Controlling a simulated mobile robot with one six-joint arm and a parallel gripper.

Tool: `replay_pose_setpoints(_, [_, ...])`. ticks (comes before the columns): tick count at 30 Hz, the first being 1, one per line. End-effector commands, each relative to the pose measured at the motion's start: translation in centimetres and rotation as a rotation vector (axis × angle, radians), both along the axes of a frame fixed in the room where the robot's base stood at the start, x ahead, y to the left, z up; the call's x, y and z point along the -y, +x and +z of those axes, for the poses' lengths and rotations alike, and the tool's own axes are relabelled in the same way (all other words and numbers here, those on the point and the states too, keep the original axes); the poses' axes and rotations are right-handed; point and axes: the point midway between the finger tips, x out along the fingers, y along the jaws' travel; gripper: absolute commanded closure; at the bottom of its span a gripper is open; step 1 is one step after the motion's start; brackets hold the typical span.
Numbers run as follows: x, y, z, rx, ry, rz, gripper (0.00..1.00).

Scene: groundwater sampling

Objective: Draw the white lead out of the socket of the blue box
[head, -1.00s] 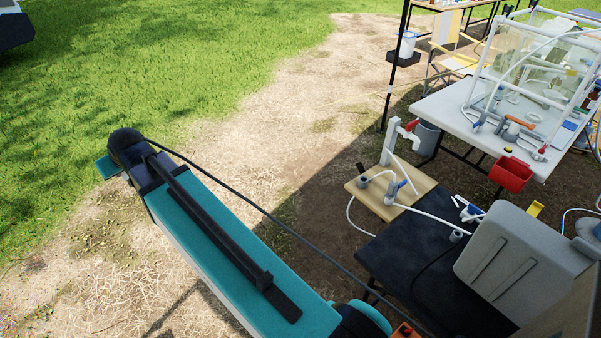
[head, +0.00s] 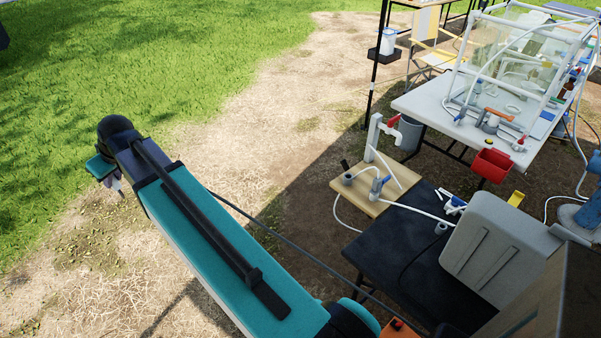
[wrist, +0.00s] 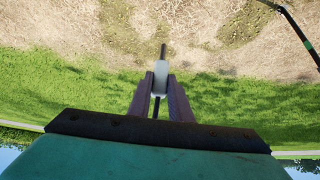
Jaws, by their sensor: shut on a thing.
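In the wrist view my gripper (wrist: 160,79) is shut on a small white piece (wrist: 160,67) with a dark rod above it and a dark thin part below it. I cannot tell whether this is the plug of the white lead. Bare ground and grass lie behind it, and no socket shows near it. In the head view my arm reaches to the left over the straw-covered ground, away from the tables. I cannot make out a blue box with a socket in either view.
A black table (head: 405,265) carries a grey case (head: 497,250). A wooden board (head: 348,200) beside it holds fittings, white tubing and a red-handled tap (head: 392,125). A white table (head: 425,105) with a clear enclosure stands behind, with a red bin (head: 491,165). Open ground lies left.

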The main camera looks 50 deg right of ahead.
Motion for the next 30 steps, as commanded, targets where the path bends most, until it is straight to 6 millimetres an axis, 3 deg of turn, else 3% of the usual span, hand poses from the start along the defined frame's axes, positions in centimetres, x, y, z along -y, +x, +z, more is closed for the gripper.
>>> replay_pose_setpoints(5, [3.1, -0.1, -1.0, -0.11, -0.028, 0.148, 1.0])
replay_pose_setpoints(11, [8.4, -1.1, -2.4, -0.222, -0.077, 0.312, 1.0])
replay_pose_setpoints(20, [19.4, -4.2, -4.4, -0.372, -0.171, 0.49, 1.0])
replay_pose_setpoints(30, [31.5, -9.5, -6.1, -0.503, -0.258, 0.557, 1.0])
